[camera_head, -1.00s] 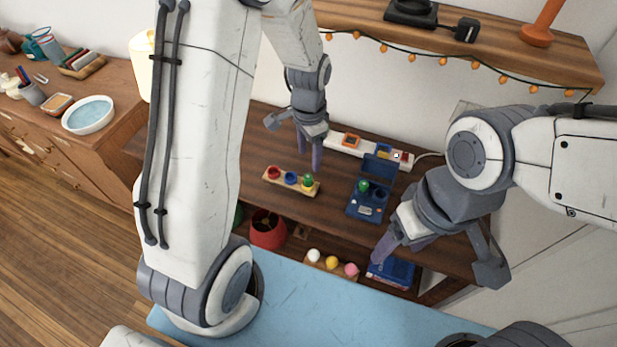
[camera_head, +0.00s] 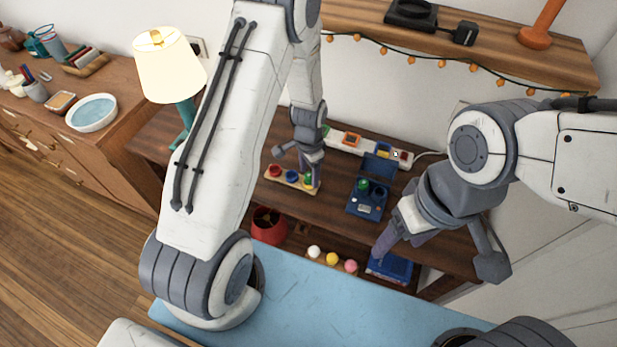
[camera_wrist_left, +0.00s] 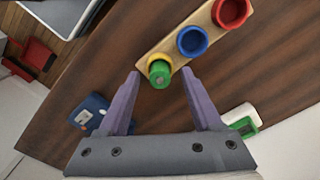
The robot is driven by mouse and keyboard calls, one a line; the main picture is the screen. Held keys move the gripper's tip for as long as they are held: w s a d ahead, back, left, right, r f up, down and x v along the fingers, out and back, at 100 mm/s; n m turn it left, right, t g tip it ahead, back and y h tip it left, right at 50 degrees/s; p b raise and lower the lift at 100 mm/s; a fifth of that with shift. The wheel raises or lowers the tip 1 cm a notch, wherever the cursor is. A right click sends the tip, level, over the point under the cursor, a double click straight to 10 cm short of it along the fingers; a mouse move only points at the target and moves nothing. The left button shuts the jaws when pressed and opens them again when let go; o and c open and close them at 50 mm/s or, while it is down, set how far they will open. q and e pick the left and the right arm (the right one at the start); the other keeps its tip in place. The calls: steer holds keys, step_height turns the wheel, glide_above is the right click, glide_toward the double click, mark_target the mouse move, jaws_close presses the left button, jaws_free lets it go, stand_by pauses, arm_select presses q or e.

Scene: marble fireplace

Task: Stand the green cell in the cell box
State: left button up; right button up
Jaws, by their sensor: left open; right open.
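The green cell (camera_head: 308,180) stands upright at the right end of a small wooden rack (camera_head: 289,187), beside a blue and a red cup. In the left wrist view the green cell (camera_wrist_left: 160,75) sits in a yellow ring. My left gripper (camera_head: 309,182) is over that end; its open fingers (camera_wrist_left: 160,82) lie either side of the cell, with gaps showing. The blue cell box (camera_head: 357,208), lid raised, stands right of the rack. A green piece (camera_head: 363,185) is in its left slot; the right slot looks empty. My right gripper (camera_head: 382,248) is open, near the table's front edge.
A white power strip (camera_head: 370,147) lies along the wall. A lit lamp (camera_head: 170,65) stands at the table's left end. The lower shelf holds a red pot (camera_head: 269,226), several small balls and a blue box (camera_head: 390,268). Table is bare between rack and cell box.

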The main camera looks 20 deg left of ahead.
arm_select(q)
jaws_close()
stand_by(0.3)
